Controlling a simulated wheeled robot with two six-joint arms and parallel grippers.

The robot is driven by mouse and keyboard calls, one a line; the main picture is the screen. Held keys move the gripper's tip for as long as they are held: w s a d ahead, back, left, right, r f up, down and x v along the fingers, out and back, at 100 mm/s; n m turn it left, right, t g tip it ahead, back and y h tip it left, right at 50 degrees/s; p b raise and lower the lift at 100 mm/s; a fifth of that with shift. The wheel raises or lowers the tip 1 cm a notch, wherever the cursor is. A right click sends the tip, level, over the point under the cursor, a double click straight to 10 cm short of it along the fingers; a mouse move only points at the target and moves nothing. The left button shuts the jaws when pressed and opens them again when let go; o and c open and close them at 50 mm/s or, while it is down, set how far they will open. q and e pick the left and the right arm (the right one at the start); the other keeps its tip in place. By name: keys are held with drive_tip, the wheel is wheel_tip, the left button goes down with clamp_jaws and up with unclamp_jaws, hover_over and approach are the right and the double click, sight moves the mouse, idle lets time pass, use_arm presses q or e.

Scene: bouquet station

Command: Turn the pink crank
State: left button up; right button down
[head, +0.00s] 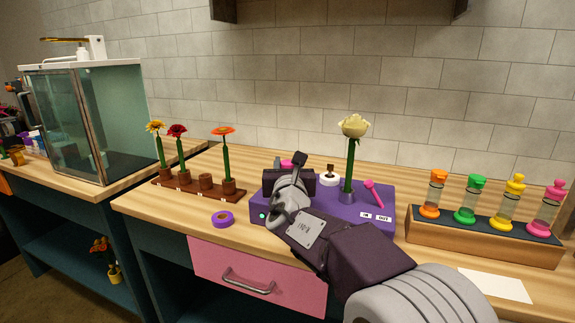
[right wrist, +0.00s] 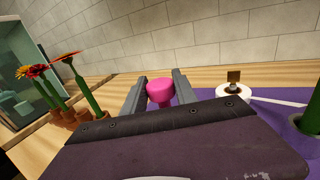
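A purple box (head: 345,220) on the wooden counter carries the pink parts. A pink knob (head: 287,163), apparently the crank's handle, shows partly behind my right gripper (head: 301,165) at the box's left. In the right wrist view the pink knob (right wrist: 160,93) stands between my two fingers, close to both; whether they press on it I cannot tell. The rest of the crank is hidden by my gripper. A thin pink lever (head: 373,190) stands at the box's right, above IN and OUT labels. My left gripper is not in view.
A pale flower (head: 353,127) stands upright in the box beside a white round piece (head: 329,178). A flower rack (head: 199,191) and purple tape roll (head: 222,219) are left. A wooden stand (head: 482,236) with several coloured bottles and a white card (head: 496,285) are right.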

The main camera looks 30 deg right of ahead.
drive_tip(key=shift+a+r+m+g+h+p, duration=0.1)
drive_tip(key=shift+r+m+g+h+p, duration=0.3)
drive_tip(key=shift+p, duration=0.35)
drive_tip(key=shift+w+f+m+h+p, duration=0.1)
drive_tip(key=shift+m+h+p, duration=0.2)
drive_tip(key=shift+h+p, duration=0.15)
drive_tip(key=m+g+h+p, duration=0.2)
drive_tip(key=g+p, duration=0.1)
drive_tip(key=m+g+h+p, duration=0.3)
drive_tip(key=shift+r+h+p, duration=0.2)
drive_tip(key=shift+h+p, duration=0.15)
drive_tip(key=m+g+h+p, duration=0.1)
drive_tip(key=m+g+p, duration=0.2)
drive_tip(key=g+p, duration=0.2)
drive_tip(key=m+g+h+p, duration=0.1)
drive_tip(key=m+g+p, duration=0.2)
drive_tip(key=p, duration=0.5)
drive_tip(key=shift+f+m+g, duration=0.1)
drive_tip(key=shift+m+g, duration=0.2)
drive_tip(key=shift+g, duration=0.6)
drive_tip(key=shift+f+m+g+p, duration=0.15)
drive_tip(key=shift+m+g+p, duration=0.45)
drive_tip(key=shift+g+p, duration=0.25)
drive_tip(key=shift+g, duration=0.45)
drive_tip(key=shift+f+m+g+p, duration=0.15)
drive_tip(key=shift+m+g+p, duration=0.15)
drive_tip(key=shift+m+p, duration=0.1)
drive_tip(key=c, duration=1)
unclamp_jaws()
drive_tip(key=shift+f, duration=0.1)
